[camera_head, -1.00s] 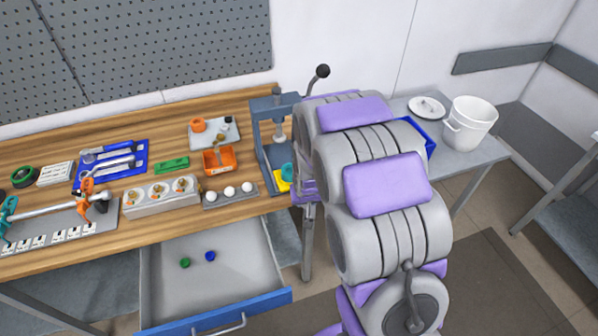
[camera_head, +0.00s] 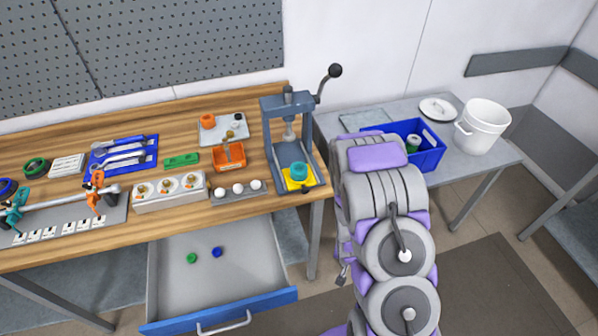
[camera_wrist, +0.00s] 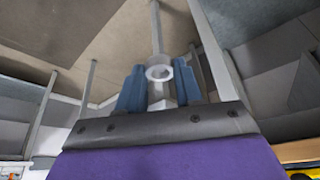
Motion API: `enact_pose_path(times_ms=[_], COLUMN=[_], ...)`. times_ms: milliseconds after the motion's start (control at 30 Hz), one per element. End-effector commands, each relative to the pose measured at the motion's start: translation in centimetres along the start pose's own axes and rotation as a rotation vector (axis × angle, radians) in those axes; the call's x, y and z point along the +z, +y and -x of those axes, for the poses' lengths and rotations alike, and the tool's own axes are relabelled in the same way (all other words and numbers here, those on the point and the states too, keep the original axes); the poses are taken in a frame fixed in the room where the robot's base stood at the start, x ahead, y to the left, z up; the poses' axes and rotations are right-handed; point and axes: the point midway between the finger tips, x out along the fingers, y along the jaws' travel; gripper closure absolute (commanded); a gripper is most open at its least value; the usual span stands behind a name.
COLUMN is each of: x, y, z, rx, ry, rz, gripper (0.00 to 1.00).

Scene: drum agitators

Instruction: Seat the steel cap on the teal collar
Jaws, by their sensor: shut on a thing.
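The teal collar (camera_head: 299,171) stands on a yellow plate (camera_head: 291,185) at the base of the blue-grey press (camera_head: 267,125), under its ram. My gripper (camera_wrist: 158,84) shows in the wrist view, its two blue-grey fingers closed on a pale grey, ring-shaped piece that appears to be the steel cap (camera_wrist: 158,72). The cap is held clear of any surface that I can see, with floor and table legs behind it. In the head view my arm is right of the press, in front of the side table; gripper and cap are not distinguishable there.
A blue bin (camera_head: 430,160) with a green-and-white item, a white bucket (camera_head: 484,127) and a lid (camera_head: 438,109) stand on the side table. The press lever (camera_head: 328,82) sticks up to the right. An open drawer (camera_head: 215,265) juts out below the bench, holding two small caps.

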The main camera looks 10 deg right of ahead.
Motion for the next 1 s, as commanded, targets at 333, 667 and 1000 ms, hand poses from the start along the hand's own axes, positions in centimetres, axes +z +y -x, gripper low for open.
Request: enact_pose_path(times_ms=[333,667,1000], x=[-0.2,-5.9,-12.6], y=[-0.2,-4.7,-11.3], z=[0.1,3.8,12.6], rx=[-0.002,-0.048,-0.117], ry=[0.001,0.01,0.006], rz=[0.003,0.093,0.258], gripper=[0.97,0.97,0.97])
